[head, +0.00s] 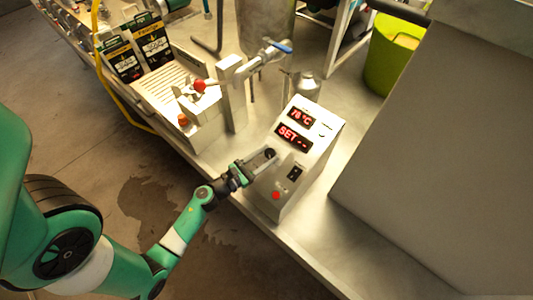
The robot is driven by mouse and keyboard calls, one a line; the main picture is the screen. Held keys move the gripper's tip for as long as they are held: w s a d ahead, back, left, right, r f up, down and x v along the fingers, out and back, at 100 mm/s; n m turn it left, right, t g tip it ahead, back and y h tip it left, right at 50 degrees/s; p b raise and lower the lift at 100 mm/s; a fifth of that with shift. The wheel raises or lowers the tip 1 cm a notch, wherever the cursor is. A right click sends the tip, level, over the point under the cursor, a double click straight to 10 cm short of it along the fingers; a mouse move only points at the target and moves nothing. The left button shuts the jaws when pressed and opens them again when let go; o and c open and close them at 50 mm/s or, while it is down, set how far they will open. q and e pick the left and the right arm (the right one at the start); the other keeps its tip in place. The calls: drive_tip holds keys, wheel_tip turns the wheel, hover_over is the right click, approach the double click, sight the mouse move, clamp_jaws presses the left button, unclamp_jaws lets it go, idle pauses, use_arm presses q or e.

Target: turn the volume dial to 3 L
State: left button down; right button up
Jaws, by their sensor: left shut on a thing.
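A white control box (292,176) stands on the metal bench. Its red displays read about "78 °C" and "SET --". A dark dial (270,153) sits on the sloped face, below the displays and to the left. My left gripper (262,163) reaches in from the lower left and is shut on the dial. Its fingers hide part of the dial, so I cannot read its setting. A black switch (295,173) and a red button (276,195) are also on the face. My right gripper is not in view.
A beige unit with red knobs (200,85) stands left of the control box, near a tap with a blue handle (281,46). A large grey panel (440,150) fills the right side. A green bucket (390,60) stands behind. Bare bench (345,235) lies in front.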

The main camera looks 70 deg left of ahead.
use_arm(q)
drive_tip(key=shift+s+a+m+h, duration=0.1)
drive_tip(key=shift+a+m+h, duration=0.05)
drive_tip(key=shift+m+h, duration=0.45)
drive_tip(key=shift+a+m+h, duration=0.15)
drive_tip(key=shift+m+h, duration=0.45)
drive_tip(key=shift+a+m+h, duration=0.1)
drive_tip(key=shift+m+h, duration=1.1)
drive_tip(key=m+h+b, duration=0.2)
drive_tip(key=m+h, duration=0.1)
drive_tip(key=m, duration=0.1)
drive_tip(key=shift+a+g+h+b, duration=0.15)
drive_tip(key=shift+g+h+b, duration=0.15)
drive_tip(key=shift+h, duration=0.1)
drive_tip(key=shift+r+m+g+h+b, duration=0.1)
drive_tip(key=shift+m+g+h+b, duration=0.6)
drive_tip(key=shift+m+h, duration=0.4)
drive_tip(key=shift+c, duration=1.8)
unclamp_jaws()
